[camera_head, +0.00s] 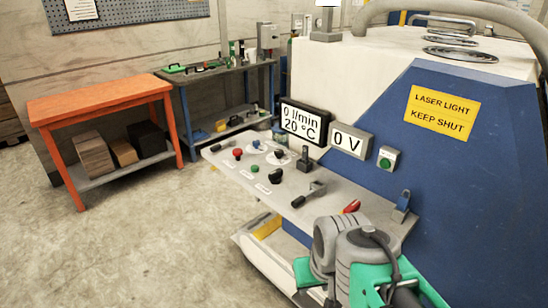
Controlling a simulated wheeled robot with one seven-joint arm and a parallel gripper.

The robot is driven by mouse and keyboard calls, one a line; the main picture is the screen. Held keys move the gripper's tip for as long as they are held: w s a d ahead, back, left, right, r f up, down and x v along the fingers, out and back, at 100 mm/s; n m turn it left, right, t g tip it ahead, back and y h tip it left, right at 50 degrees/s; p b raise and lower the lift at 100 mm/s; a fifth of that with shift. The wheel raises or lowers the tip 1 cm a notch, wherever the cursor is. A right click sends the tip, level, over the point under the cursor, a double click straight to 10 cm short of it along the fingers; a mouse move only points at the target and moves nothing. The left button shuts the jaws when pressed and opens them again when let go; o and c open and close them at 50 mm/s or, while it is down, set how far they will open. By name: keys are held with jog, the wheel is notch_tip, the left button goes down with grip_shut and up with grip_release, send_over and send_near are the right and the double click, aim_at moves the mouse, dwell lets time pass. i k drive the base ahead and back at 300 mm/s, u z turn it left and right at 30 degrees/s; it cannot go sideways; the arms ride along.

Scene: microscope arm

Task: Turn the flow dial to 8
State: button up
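The control panel (330,211) is a light grey sloping desk on the front of the blue and white machine. Two small black dials on pale round plates, a left one (257,144) and a right one (278,154), sit near its far edge. Their labels are too small to read, so I cannot tell which is the flow dial or its setting. The black display (301,121) above them reads 0 l/min and 20 °C. My green and grey arm rises at the bottom, over the panel's near end. I cannot see my gripper's fingers.
The panel also bears a red knob (237,152), a black knob (275,176), a black upright lever (303,159), a lying lever (309,194) and a red handle (351,206). A 0 V display (350,140) stands behind. The floor left of the panel is clear; an orange table (96,101) stands beyond.

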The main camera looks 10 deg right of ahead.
aim_at(279, 153)
jog(key=u, duration=1.25)
jog(key=i, duration=2.1)
jog(key=z, duration=1.25)
jog(key=i, duration=0.75)
jog(key=z, duration=0.7)
